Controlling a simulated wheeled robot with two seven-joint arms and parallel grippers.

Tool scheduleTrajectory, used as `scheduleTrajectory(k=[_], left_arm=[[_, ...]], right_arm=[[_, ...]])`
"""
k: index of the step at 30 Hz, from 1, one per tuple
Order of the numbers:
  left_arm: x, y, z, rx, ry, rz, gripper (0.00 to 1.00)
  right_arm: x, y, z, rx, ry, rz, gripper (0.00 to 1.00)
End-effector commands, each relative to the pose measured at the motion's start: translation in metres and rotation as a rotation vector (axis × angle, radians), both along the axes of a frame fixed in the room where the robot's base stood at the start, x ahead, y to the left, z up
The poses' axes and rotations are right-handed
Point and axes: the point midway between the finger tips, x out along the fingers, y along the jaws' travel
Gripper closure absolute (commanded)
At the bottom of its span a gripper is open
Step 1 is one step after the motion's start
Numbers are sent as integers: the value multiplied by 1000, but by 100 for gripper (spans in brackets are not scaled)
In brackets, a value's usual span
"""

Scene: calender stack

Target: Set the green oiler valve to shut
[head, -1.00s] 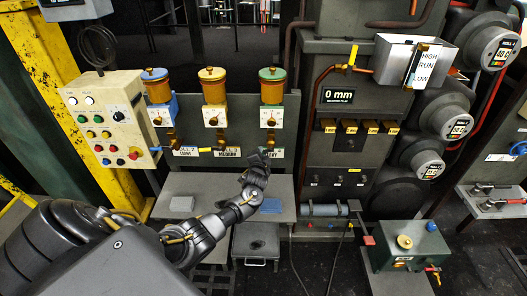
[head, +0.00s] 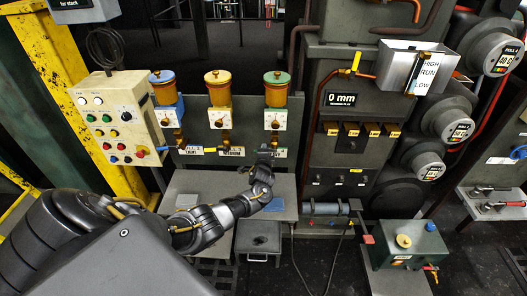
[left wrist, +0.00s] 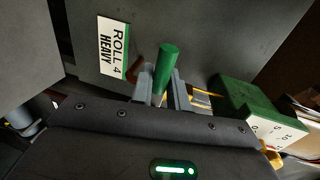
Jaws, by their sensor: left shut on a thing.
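The green oiler (head: 276,93) is the rightmost of three oilers on the grey panel in the head view, with a white dial (head: 274,120) and a brass valve below it. In the left wrist view its green block (left wrist: 245,108) is at the right. The green valve handle (left wrist: 166,66) stands nearly upright in that picture. My left gripper (left wrist: 162,88) is shut on the handle, one finger on each side. In the head view my left gripper (head: 265,156) is just below the green oiler and hides the handle. My right gripper is not in view.
The yellow oiler (head: 218,92) and blue oiler (head: 164,92) stand to the left, their handles sideways. A "ROLL 4 HEAVY" label (left wrist: 113,47) is beside the valve. A control box (head: 118,117) is at the left. A grey shelf (head: 225,186) lies below the panel.

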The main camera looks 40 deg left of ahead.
Motion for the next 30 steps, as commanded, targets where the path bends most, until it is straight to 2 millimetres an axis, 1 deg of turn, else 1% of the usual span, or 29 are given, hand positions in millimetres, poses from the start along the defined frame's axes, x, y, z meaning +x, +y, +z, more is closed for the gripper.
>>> scheduleTrajectory(k=[1, 8, 9, 13, 23, 26, 30], left_arm=[[-2, -1, -4, 0, 9, 0, 100], [-2, -1, -4, 0, 9, 0, 100], [-2, -1, -4, -1, 9, -1, 82], [-1, -1, -3, 0, 7, -1, 65], [-2, -2, -1, 0, 2, 0, 65], [-8, -6, 1, 1, 2, -2, 65], [-26, -19, 5, -2, 3, -4, 65]], right_arm=[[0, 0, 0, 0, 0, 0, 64], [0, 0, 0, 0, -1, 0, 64], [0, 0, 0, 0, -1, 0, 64], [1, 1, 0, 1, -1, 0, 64], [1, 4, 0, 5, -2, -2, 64], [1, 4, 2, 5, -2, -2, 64], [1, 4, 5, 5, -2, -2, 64]])
